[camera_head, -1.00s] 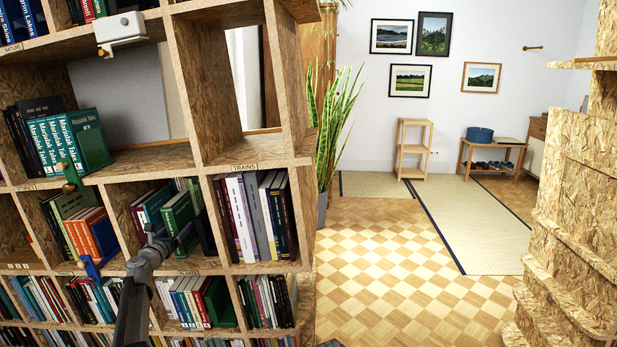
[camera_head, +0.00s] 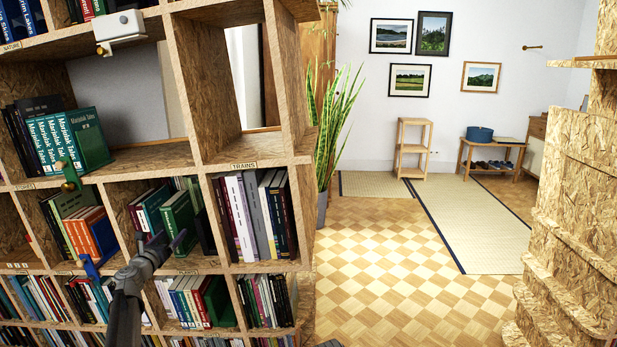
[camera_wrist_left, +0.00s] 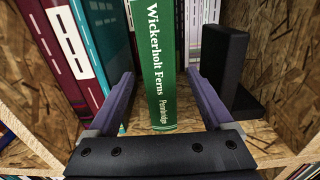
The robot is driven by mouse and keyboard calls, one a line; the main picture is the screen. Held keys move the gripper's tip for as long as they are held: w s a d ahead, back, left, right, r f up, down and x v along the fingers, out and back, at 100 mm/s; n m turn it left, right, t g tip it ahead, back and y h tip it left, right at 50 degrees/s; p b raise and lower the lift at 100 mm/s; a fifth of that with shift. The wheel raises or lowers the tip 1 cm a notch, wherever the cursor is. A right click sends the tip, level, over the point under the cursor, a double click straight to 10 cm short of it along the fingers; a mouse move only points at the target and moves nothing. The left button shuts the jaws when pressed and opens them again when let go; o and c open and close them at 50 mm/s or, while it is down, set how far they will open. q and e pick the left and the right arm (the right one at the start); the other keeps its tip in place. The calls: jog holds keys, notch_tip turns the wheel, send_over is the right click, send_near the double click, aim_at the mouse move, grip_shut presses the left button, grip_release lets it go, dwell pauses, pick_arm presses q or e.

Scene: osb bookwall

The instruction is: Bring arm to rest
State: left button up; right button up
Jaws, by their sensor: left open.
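My left gripper (camera_head: 163,242) is in front of the middle row of the bookshelf (camera_head: 178,180), at the compartment left of the one under the TRAINS label. It is open. In the left wrist view a green book (camera_wrist_left: 157,60) with "Wickerholt Ferns" on its spine stands upright between the two purple-grey fingers, with a visible gap on each side. The same green book (camera_head: 177,222) also shows in the head view, just behind the gripper. My right gripper is not in view.
A black bookend (camera_wrist_left: 222,70) stands right of the fingers; maroon and teal books (camera_wrist_left: 88,40) stand left. Wooden dividers bound the compartment. A plant (camera_head: 335,125) stands beyond the shelf. The checkered floor (camera_head: 390,270) is clear; a chipboard unit (camera_head: 575,200) is at right.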

pick_arm(q)
jog(key=w, duration=0.2)
jog(key=w+r+p, duration=0.1)
jog(key=w, duration=0.1)
jog(key=shift+w+d, duration=0.1)
jog(key=shift+w, duration=0.2)
jog(key=s, duration=1.2)
jog(key=shift+a+f+b, duration=0.3)
jog(key=shift+a, duration=0.1)
